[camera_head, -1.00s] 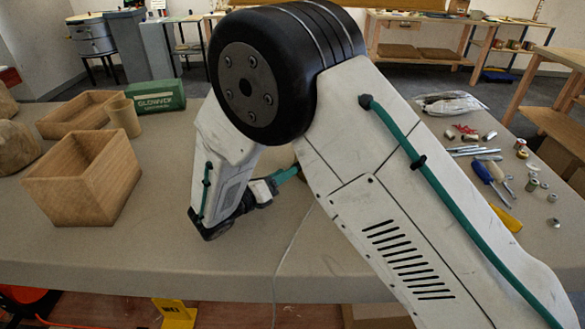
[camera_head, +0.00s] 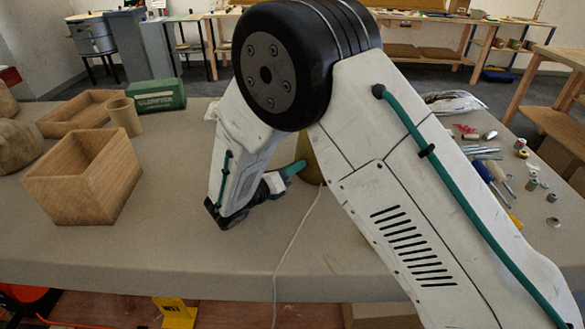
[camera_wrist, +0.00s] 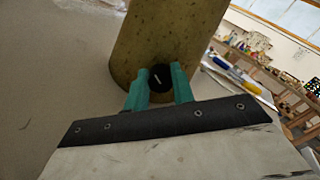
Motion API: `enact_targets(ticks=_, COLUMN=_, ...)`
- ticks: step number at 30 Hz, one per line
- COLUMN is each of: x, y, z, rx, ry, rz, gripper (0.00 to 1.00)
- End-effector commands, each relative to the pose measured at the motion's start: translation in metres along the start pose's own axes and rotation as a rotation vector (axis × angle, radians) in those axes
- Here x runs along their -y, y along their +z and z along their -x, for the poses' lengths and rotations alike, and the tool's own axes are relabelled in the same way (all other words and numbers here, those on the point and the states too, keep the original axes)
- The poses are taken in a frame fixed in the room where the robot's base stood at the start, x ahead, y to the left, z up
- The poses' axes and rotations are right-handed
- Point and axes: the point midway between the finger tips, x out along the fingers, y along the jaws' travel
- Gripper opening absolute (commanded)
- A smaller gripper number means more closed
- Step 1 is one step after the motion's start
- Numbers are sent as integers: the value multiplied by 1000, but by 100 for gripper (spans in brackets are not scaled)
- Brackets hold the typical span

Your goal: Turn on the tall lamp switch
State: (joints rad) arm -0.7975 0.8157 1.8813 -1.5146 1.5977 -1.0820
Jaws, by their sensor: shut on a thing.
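The tall lamp's yellowish speckled body (camera_wrist: 165,35) fills the upper middle of the wrist view. A small part of it (camera_head: 311,160) shows in the head view behind my arm. A round black switch knob (camera_wrist: 158,78) with a pale mark sits on the body's near side. My gripper (camera_wrist: 161,80) has its two teal fingers on either side of the knob and is shut on it. In the head view only a teal finger (camera_head: 294,168) shows, beside the lamp body. The top of the lamp is hidden by my arm.
A white cord (camera_head: 295,240) runs down over the table's front edge. Wooden boxes (camera_head: 85,180) and a tan cup (camera_head: 124,115) stand at left, with a green box (camera_head: 158,95) behind. Tools and metal parts (camera_head: 495,170) lie at right. The table front (camera_head: 180,250) is clear.

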Motion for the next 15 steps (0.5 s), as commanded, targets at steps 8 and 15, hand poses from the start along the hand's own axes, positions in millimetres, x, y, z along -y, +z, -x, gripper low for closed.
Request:
enact_targets(ticks=8, x=0, y=0, z=1, rx=0, ry=1, rz=-99, gripper=2)
enact_targets(ticks=15, x=0, y=0, z=1, rx=0, ry=2, rz=-291, gripper=2)
